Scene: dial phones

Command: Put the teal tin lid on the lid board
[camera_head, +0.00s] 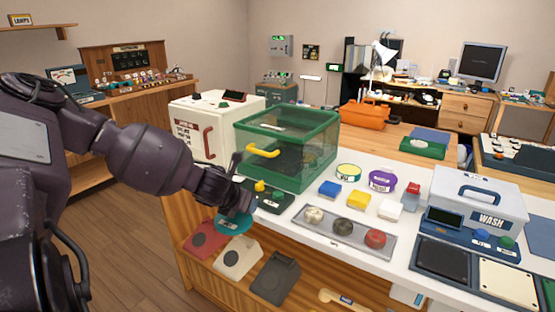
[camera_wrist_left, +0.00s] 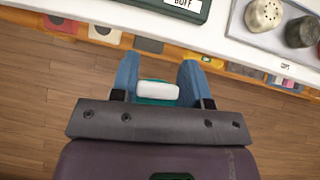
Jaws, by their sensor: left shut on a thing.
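My left gripper (camera_head: 236,205) is shut on the teal tin lid (camera_head: 232,224), holding it in front of the counter's front edge. In the left wrist view the gripper's blue fingers (camera_wrist_left: 159,82) stand either side of a white block-like part, with the teal lid (camera_wrist_left: 150,101) partly visible around it. I cannot tell for sure which surface is the lid board; a dark board with black and cream panels (camera_head: 506,283) lies at the counter's right front. My right gripper is not in view.
A green clear-walled box (camera_head: 300,150) stands behind the gripper, beside a white cabinet (camera_head: 185,135). A grey tray (camera_head: 325,228) holds three round pieces. A WASH unit (camera_head: 485,200), tins and coloured blocks occupy the counter (camera_head: 290,232). Phones sit on the shelf below.

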